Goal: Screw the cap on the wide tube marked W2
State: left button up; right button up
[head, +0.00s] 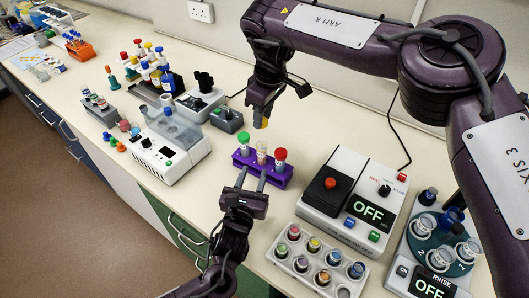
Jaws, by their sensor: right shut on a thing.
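A purple rack (268,173) holds three wide tubes. The left tube has a green cap (243,138), the right tube has a red cap (281,154), and the middle tube (262,150) stands upright with no cap and pale contents. Their labels are too small to read, so I cannot tell which is W2. My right gripper (262,118) is shut on a small yellow-orange cap (265,123), above and apart from the middle tube. My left gripper (251,178) is at the rack's front, its two fingers apart with nothing visible between them; contact with the rack is unclear.
A grey device reading OFF (354,198) stands right of the rack. A white tray of capped vials (318,262) lies in front, with a RINSE device (433,259) farther right. A white machine (160,150) stands left.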

aim_at(263, 146)
pick_arm(q)
jog(key=shift+s+a+r, duration=0.15)
jog(key=shift+s+r, duration=0.1)
jog(key=shift+s, duration=0.35)
jog(key=x, duration=1.2)
jog(key=shift+w+f, duration=0.15)
jog(key=shift+w, duration=0.25)
grip_shut()
